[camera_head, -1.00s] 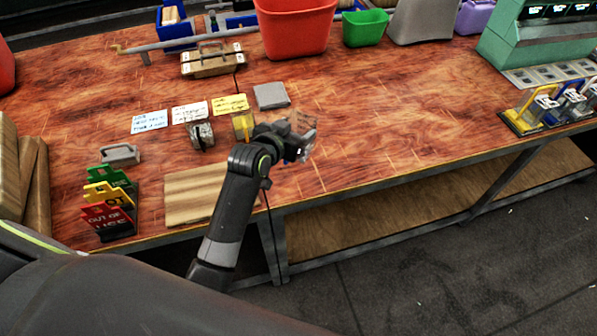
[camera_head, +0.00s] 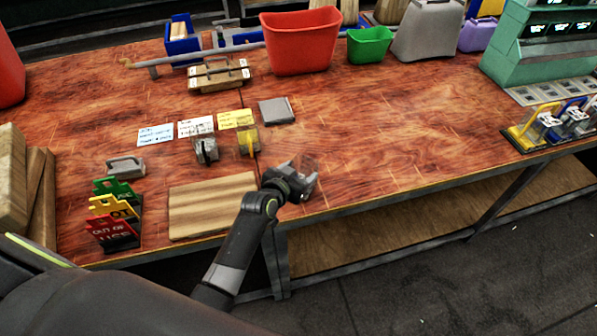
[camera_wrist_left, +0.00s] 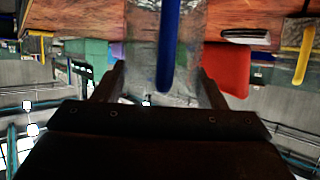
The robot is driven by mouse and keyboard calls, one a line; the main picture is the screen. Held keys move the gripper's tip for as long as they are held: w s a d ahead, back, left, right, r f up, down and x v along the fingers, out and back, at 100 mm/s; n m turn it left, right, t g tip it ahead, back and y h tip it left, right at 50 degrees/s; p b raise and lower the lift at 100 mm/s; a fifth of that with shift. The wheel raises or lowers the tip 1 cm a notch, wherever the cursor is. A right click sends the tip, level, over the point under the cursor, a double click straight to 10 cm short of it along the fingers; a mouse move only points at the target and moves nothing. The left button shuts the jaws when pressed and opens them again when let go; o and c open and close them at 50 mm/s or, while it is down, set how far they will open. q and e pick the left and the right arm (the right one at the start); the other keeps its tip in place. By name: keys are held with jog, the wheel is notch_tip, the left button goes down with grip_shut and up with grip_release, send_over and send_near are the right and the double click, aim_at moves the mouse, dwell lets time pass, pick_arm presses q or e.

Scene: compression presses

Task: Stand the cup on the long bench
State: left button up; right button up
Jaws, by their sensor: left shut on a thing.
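My left gripper (camera_head: 303,187) is over the front part of the long bench (camera_head: 400,130), near its front edge. It is shut on a clear cup (camera_head: 310,166), which is hard to make out in the head view. In the left wrist view the cup (camera_wrist_left: 190,60) sits between the two fingers (camera_wrist_left: 162,88), with a blue strip down its side. I cannot tell whether its base touches the bench. My right gripper is not in view.
A clear piece with a yellow strip (camera_head: 249,140) and a grey one (camera_head: 205,150) stand left of the gripper. A wooden board (camera_head: 212,205) lies at the front edge. Red (camera_head: 300,42) and green (camera_head: 370,45) bins stand behind. The bench's middle right is clear.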

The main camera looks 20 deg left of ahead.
pick_arm(q)
jog(key=shift+f, duration=0.1)
jog(key=o, duration=1.3)
jog(key=b+v, duration=0.1)
jog(key=v, duration=1.1)
jog(key=shift+r, duration=0.25)
